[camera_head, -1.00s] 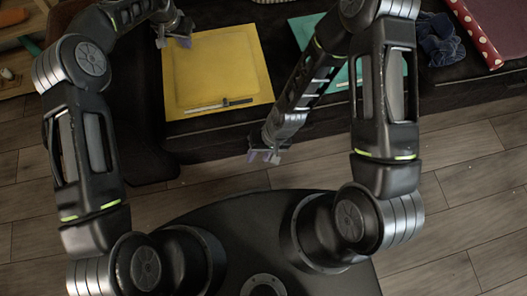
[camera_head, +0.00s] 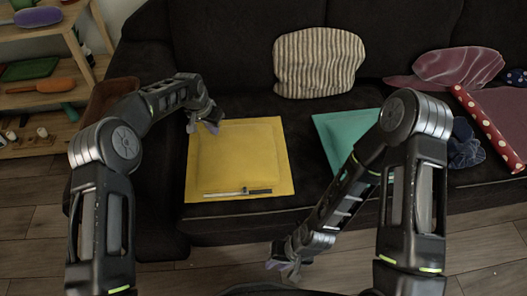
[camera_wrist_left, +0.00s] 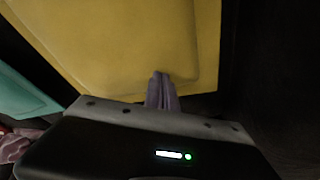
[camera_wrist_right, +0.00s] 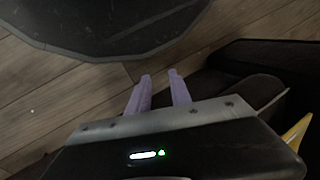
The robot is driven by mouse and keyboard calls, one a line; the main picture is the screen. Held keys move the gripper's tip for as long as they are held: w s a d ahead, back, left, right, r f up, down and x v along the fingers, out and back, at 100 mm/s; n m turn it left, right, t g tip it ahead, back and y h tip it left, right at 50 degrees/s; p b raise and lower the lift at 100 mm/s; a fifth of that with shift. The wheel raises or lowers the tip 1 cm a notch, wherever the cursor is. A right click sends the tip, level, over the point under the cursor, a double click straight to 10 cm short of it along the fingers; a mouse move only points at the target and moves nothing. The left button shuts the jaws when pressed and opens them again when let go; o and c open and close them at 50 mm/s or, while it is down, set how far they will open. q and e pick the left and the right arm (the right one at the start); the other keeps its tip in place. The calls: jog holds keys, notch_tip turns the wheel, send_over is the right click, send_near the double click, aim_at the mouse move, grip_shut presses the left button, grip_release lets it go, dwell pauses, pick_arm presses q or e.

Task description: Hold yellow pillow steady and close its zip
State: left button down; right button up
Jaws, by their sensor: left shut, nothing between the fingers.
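The yellow pillow (camera_head: 238,150) lies flat on the dark sofa seat, and its edge also fills the top of the left wrist view (camera_wrist_left: 130,40). Its zip (camera_head: 237,191) runs along the front edge, a pale strip at left and a dark part at right. My left gripper (camera_head: 212,127) is at the pillow's back left corner; its fingers (camera_wrist_left: 162,92) are together with nothing between them. Whether they touch the fabric I cannot tell. My right gripper (camera_head: 283,266) hangs over the floor in front of the sofa, its fingers (camera_wrist_right: 158,92) apart and empty.
A teal pillow (camera_head: 345,135) lies to the right, partly behind my right arm. A striped cushion (camera_head: 318,62) leans on the backrest. A polka-dot roll (camera_head: 488,128) and blue cloth (camera_head: 465,145) lie further right. A wooden shelf (camera_head: 40,90) stands at left.

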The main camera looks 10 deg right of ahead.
jog(key=w+d+m, duration=0.2)
jog(key=w, duration=0.1)
jog(key=w+d+r+m, duration=0.1)
jog(key=w+m, duration=0.1)
jog(key=shift+g, duration=0.3)
jog(key=c, duration=0.5)
jog(key=w+d+r+m+y, duration=0.1)
jog(key=w+d+r+m, duration=0.1)
jog(key=w+r+m, duration=0.1)
jog(key=shift+w+r+m, duration=0.2)
jog(key=shift+w+m, duration=0.6)
jog(key=shift+w, duration=0.3)
jog(key=w+d+r+m+y, duration=0.3)
jog(key=w+r+m, duration=0.4)
jog(key=r, duration=0.8)
jog(key=w+y, duration=0.1)
jog(key=w, duration=0.2)
jog(key=shift+m, duration=0.4)
